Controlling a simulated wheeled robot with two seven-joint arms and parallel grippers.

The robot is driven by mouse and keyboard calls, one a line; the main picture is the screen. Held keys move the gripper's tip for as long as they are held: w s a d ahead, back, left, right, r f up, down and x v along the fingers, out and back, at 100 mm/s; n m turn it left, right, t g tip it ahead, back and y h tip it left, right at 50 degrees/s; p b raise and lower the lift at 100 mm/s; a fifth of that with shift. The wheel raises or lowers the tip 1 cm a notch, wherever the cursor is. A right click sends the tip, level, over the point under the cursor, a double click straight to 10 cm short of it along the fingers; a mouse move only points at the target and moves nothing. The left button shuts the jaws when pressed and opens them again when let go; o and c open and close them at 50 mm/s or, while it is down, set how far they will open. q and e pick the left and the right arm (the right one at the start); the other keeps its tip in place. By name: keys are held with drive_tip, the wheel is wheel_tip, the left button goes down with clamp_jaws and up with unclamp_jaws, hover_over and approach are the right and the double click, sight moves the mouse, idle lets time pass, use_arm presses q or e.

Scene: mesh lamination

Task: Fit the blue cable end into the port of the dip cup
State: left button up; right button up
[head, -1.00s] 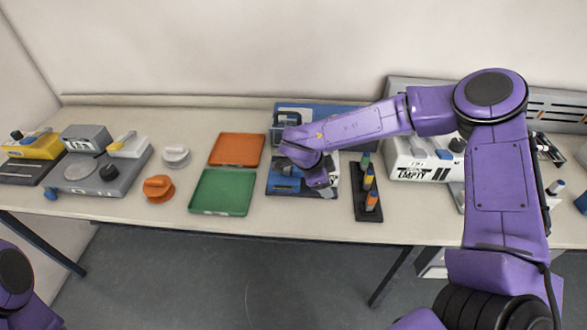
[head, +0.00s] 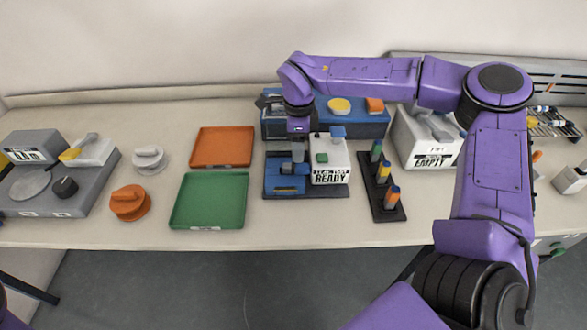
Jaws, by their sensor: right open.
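My right gripper (head: 299,138) points down above a low blue fixture (head: 286,187) on a dark base. It is open; its fingertips blend with grey parts of the fixture, and I cannot tell whether they touch. A white box marked "READY" (head: 330,172) with a green button and a blue top piece stands beside the fixture on the same base. I cannot surely pick out the blue cable end or the dip cup. Small coloured ends lie on a rack (head: 566,131) at the far right, too small to tell apart. My left gripper is out of view.
Green (head: 209,201) and orange (head: 222,147) trays lie left of the fixture. A black holder (head: 388,210) with several coloured cylinders stands right of it. A long blue box (head: 353,123) is behind, and a white "EMPTY" box (head: 424,150) is at right.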

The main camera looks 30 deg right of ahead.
sight(300, 165)
drive_tip(key=f, duration=0.2)
drive_tip(key=f+p, duration=0.1)
drive_tip(key=f, duration=0.3)
drive_tip(key=shift+s+d+f+p, duration=0.15)
drive_tip(key=shift+s+d+p, duration=0.05)
drive_tip(key=shift+d+p, duration=0.2)
drive_tip(key=shift+w+f, duration=0.2)
drive_tip(key=shift+f, duration=0.25)
clamp_jaws()
